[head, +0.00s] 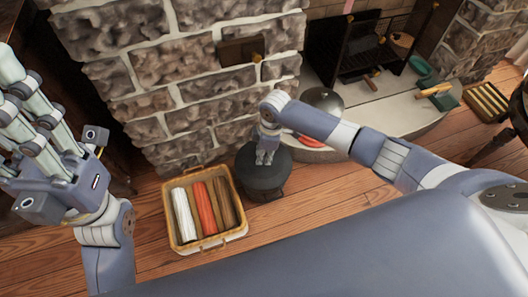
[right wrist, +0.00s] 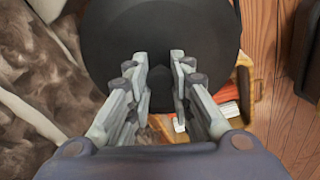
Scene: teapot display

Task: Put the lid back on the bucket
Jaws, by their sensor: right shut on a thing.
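A round black lid (head: 247,164) lies over the dark bucket (head: 268,194), which stands on the wooden floor by the stone wall. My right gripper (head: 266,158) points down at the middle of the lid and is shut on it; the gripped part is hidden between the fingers. In the right wrist view the lid (right wrist: 165,35) fills the top middle, with the fingertips (right wrist: 159,55) against it. I cannot tell whether the lid is fully seated on the rim. My left gripper (head: 22,85) is raised at the left, empty, with its fingers apart.
A wicker basket (head: 240,232) with white, red and brown rolls stands left of the bucket. The stone hearth (head: 345,145) with a metal dome (head: 322,101) is to the right, behind my right arm. Wooden floor (head: 150,265) is clear at the front left.

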